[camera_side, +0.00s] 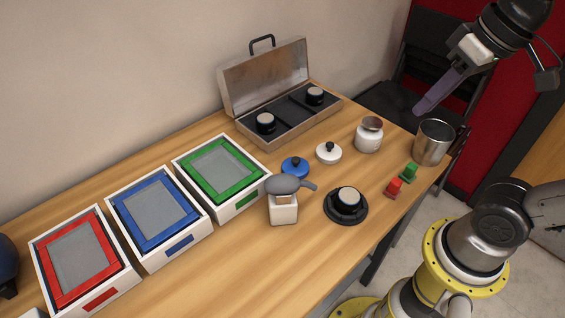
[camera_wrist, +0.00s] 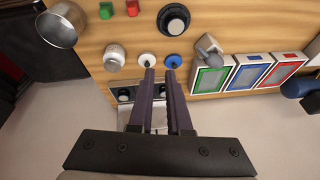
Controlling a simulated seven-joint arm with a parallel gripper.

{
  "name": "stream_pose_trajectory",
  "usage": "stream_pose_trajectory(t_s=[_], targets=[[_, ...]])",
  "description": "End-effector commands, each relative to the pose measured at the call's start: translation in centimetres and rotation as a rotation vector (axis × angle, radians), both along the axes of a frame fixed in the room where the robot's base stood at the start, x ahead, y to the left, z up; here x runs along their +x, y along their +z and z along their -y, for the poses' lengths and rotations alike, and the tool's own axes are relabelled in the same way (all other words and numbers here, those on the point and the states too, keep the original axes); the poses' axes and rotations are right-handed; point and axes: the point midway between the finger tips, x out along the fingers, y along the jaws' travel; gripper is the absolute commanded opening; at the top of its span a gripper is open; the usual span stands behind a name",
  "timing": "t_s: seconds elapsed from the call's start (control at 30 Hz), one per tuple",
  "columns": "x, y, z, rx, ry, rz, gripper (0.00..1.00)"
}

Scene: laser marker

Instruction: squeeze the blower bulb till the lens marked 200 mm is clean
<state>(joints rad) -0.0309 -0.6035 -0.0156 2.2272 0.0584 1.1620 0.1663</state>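The grey blower bulb (camera_side: 283,185) with its nozzle rests on a white holder block (camera_side: 283,211); it also shows in the wrist view (camera_wrist: 209,46). A black lens with a pale top (camera_side: 348,197) sits on a round black stand (camera_side: 361,214), right of the bulb. Two similar lenses (camera_side: 265,122) (camera_side: 315,95) sit in the open metal case (camera_side: 252,140). I cannot read a 200 mm mark or judge dirt on any of them. My gripper (camera_side: 424,108) is high at the right, far from the bulb. Its purple fingers (camera_wrist: 160,71) are apart and empty.
White-framed trays, red (camera_side: 62,291), blue (camera_side: 123,237) and green (camera_side: 188,184), stand at the left. Blue (camera_side: 295,168) and white (camera_side: 328,153) lids, a jar (camera_side: 369,137), a metal cup (camera_side: 433,142), and red (camera_side: 393,188) and green (camera_side: 409,173) pieces stand around the lens stand.

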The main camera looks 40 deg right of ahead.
Motion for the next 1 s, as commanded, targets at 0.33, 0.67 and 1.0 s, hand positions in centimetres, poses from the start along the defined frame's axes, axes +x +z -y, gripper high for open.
stream_pose_trajectory(t_s=[0.33, 0.67, 1.0], targets=[[7.3, 4.8, -4.6, 0.079, 0.017, -0.204, 0.0], [14.2, 4.4, -10.4, 0.089, 0.084, -0.377, 0.0], [17.7, 0.4, -14.8, 0.059, 0.157, -0.482, 0.0]])
